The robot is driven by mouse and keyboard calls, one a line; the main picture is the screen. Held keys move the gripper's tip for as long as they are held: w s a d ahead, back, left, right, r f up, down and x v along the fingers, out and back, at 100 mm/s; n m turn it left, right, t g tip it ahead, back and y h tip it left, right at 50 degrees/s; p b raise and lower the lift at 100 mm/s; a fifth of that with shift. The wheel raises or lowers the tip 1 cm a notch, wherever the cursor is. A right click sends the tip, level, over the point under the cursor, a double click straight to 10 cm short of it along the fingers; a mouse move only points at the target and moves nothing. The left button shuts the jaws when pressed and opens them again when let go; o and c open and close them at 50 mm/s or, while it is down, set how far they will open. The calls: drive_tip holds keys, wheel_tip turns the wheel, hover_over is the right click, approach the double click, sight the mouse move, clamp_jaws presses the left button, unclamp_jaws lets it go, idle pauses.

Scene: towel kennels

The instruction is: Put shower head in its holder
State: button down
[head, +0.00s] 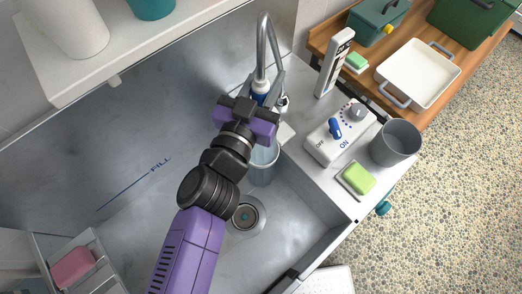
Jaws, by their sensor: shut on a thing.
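My gripper (263,84) is over the far side of the steel sink, at the foot of a curved metal tube. Its two fingers are closed around a blue and white piece (261,87), which looks like the shower head. The purple gripper body hides most of it. A small white and metal fitting (283,102) on the sink's edge is just right of the gripper. I cannot tell whether it is the holder.
A grey container (262,172) stands in the sink below my wrist, near the drain (246,216).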

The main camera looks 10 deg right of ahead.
drive_tip(key=shift+f+b, duration=0.75)
drive_tip(key=shift+f, duration=1.25)
drive_tip(key=shift+f+b, duration=0.75)
drive_tip(key=shift+f, duration=1.25)
drive_tip(key=shift+f+b, duration=0.85)
drive_tip(key=shift+f, duration=0.6)
drive_tip(key=shift+f, duration=0.1)
drive_tip(key=shift+f+b, duration=0.45)
drive_tip(key=shift+f, duration=0.45)
drive_tip(key=shift+f+b, duration=0.55)
drive_tip(key=shift+f, duration=0.5)
